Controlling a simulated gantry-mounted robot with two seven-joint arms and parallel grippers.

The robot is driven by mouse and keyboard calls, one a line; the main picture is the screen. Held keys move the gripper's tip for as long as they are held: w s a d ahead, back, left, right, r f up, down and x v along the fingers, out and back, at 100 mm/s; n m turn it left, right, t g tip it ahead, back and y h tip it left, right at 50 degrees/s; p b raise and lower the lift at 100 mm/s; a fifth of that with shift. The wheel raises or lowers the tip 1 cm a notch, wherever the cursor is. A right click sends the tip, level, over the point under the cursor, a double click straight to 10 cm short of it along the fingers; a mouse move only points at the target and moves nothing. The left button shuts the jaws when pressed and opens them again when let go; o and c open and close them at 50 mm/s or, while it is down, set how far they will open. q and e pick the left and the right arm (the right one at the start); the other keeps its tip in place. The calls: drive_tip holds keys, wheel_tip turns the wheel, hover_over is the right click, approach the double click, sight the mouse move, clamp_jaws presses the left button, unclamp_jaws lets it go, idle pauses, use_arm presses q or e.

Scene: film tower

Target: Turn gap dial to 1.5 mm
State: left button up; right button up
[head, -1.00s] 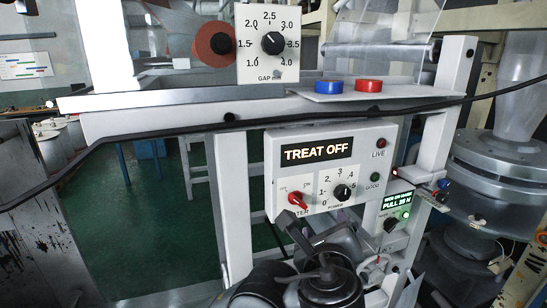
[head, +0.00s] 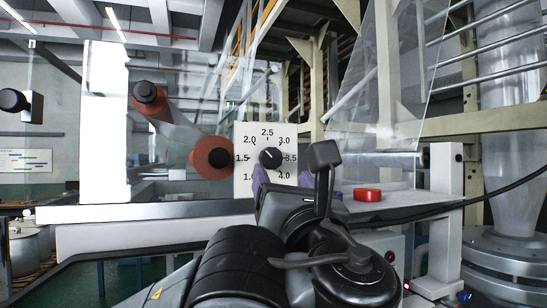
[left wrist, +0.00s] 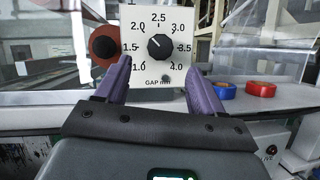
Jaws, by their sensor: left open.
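The gap dial is a black knob (head: 270,157) on a white panel (head: 244,137) marked 1.0 to 4.0. Its white pointer line points up and left, around 2.0. The knob also shows in the left wrist view (left wrist: 160,47). My left gripper (head: 282,176) has purple fingers and stands in front of the panel's lower part, hiding the 1.0 partly and the GAP label in the head view. In the left wrist view its open fingers (left wrist: 158,64) point toward the panel, with the knob beyond and between them, apparently untouched. My right gripper is not in view.
A reddish roller (head: 212,157) is close left of the panel. A metal rail (head: 130,211) runs below. A clear sheet hangs at the right.

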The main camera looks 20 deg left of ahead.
sight(272, 158)
use_arm(q)
drive_tip(key=p+x, duration=0.3)
drive_tip(key=x, duration=0.3)
drive_tip(key=shift+w+a+r, duration=0.15)
drive_tip(key=shift+w+r, duration=0.05)
drive_tip(key=shift+r, duration=0.05)
drive_tip(key=shift+x, duration=0.75)
drive_tip(key=shift+w+f, duration=0.1)
drive_tip(key=shift+f, duration=0.05)
